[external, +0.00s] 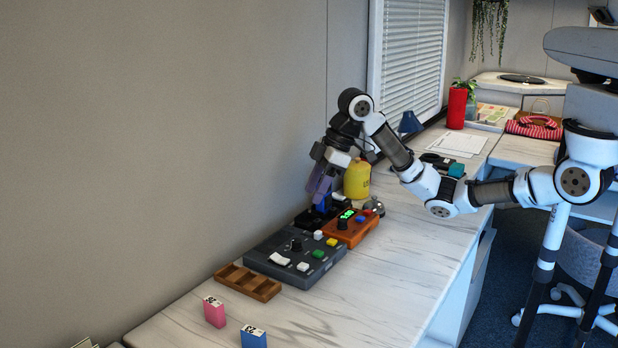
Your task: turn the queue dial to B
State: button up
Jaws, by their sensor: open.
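A dark grey control panel (262,259) lies on the counter, with a black knob (296,245) among several coloured buttons. An orange box (357,233) behind it has a lit green display and its own dark knob (342,225). A black unit (303,218) sits by the wall, partly hidden under my gripper. No lettering is readable, so I cannot tell which knob is the queue dial or where it points. My gripper (320,206) is open and points down over the black unit. Something blue shows at its fingertips; I cannot tell whether they touch it.
A brown compartment tray (233,279), a pink block (214,312) and a blue block (253,338) lie nearer the camera. A yellow canister (357,180) stands just behind my gripper. The wall is close on the left. The counter right of the grey panel is clear.

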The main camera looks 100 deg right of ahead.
aim_at(297, 240)
jog(key=shift+g, duration=0.3)
jog(key=x, duration=0.4)
jog(key=d+x, duration=0.1)
jog(key=x, duration=0.4)
jog(key=s+x, duration=0.1)
jog(key=x, duration=0.3)
jog(key=shift+d+f, duration=0.25)
jog(key=shift+f, duration=0.3)
jog(key=shift+c, duration=0.5)
jog(key=c, duration=0.9)
jog(key=shift+m, duration=0.3)
